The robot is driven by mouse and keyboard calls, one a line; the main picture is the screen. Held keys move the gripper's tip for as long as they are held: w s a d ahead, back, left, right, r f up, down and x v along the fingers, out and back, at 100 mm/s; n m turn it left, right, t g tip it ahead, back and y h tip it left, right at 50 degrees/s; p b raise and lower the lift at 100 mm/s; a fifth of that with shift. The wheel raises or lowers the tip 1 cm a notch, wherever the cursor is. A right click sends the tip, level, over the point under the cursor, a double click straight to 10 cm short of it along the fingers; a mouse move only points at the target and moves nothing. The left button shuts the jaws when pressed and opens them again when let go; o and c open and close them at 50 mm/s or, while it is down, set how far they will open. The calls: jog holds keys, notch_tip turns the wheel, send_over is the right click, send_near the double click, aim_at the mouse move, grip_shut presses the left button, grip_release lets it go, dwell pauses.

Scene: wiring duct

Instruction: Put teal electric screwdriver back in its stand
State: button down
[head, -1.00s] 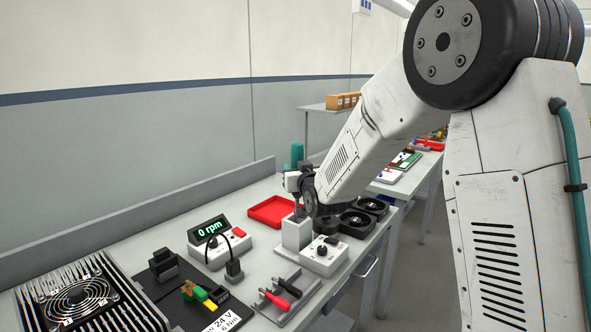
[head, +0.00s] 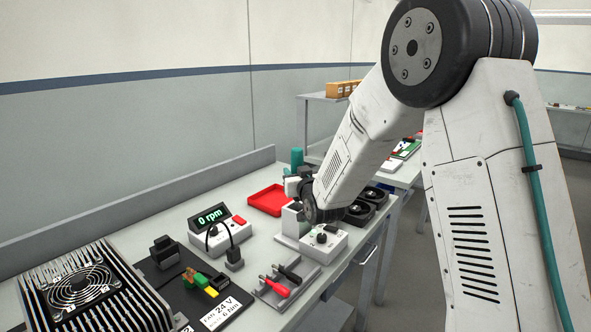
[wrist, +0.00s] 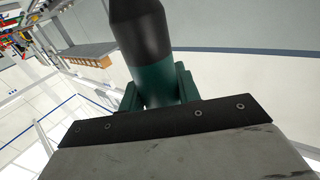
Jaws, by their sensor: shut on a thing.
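The teal electric screwdriver (head: 297,157) stands roughly upright in my gripper (head: 298,187), with its teal end above the jaws in the head view. In the wrist view my gripper (wrist: 158,95) is shut around the teal part of the screwdriver (wrist: 142,32), and its black part reaches to the top edge. A pale upright block (head: 292,222), which looks like the stand, is just below my gripper in the head view. My wrist partly covers it. The screwdriver's lower tip is hidden, so I cannot tell whether it is in the block.
A pale box with a black knob (head: 323,241) stands right beside the block. A red tray (head: 268,200) lies behind, and black fans (head: 372,197) lie to the right. Red and black test leads (head: 282,281) are in front. A display box (head: 208,217) stands left.

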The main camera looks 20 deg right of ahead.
jog(key=shift+f, duration=3.25)
jog(key=c, duration=0.9)
grip_release()
jog(key=s, duration=0.7)
jog(key=shift+s+d, duration=0.1)
jog(key=shift+s, duration=0.3)
jog(key=shift+r, duration=0.1)
